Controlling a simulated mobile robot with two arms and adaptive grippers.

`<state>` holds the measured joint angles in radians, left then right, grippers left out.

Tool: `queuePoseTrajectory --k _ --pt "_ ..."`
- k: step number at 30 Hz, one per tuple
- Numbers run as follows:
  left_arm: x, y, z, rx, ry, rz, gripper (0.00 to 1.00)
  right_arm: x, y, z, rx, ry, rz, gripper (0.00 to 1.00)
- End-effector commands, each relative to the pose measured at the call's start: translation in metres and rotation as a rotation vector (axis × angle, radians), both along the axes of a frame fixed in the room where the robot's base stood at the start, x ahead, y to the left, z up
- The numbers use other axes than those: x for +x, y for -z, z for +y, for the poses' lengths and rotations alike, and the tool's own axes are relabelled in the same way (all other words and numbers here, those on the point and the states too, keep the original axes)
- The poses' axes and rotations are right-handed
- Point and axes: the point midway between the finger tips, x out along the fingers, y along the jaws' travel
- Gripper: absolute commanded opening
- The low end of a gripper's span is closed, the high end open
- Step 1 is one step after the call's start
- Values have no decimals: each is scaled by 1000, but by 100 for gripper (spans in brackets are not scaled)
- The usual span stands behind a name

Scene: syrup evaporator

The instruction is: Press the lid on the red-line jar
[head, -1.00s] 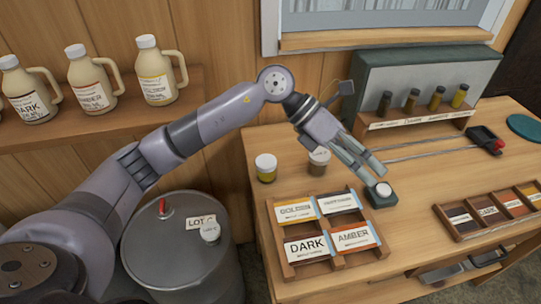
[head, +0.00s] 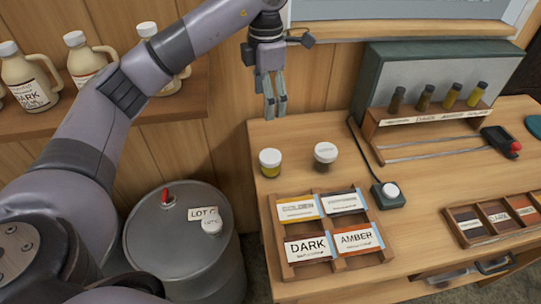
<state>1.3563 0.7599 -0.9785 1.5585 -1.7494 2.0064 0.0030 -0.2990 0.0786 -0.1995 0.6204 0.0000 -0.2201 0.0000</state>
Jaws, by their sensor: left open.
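Two small jars with white lids stand near the table's back left. The left jar (head: 270,168) has yellow contents. The right jar (head: 325,163) looks darker or clear below its lid. I cannot make out a red line on either jar, nor whether either lid is fully seated. My left gripper (head: 274,106) points down with its fingers apart and empty. It is behind and above the left jar, touching neither jar. My right gripper is not in view.
A wooden label tray (head: 328,228) lies in front of the jars. A dark box with a white button (head: 390,194) stands to its right. Farther right are a sample rack (head: 425,120), a red-ended tool (head: 505,143) and a divided tray (head: 500,215). A grey drum (head: 180,250) stands left.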

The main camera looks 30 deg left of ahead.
Motion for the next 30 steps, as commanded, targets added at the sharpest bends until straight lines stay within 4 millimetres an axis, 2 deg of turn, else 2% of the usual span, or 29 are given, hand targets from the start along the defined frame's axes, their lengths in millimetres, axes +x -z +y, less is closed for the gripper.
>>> queuePoseTrajectory --k 5,15,18,22,30 --pt "-2 27 0 1 1 7 72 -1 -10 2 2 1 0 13" --pt "-3 97 0 0 1 6 72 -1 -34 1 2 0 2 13" --pt "-2 111 0 0 1 4 72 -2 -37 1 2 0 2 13" --pt "-1 120 -1 -2 1 2 72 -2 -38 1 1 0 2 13" --pt "-1 121 -1 -2 1 1 72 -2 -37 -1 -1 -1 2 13"
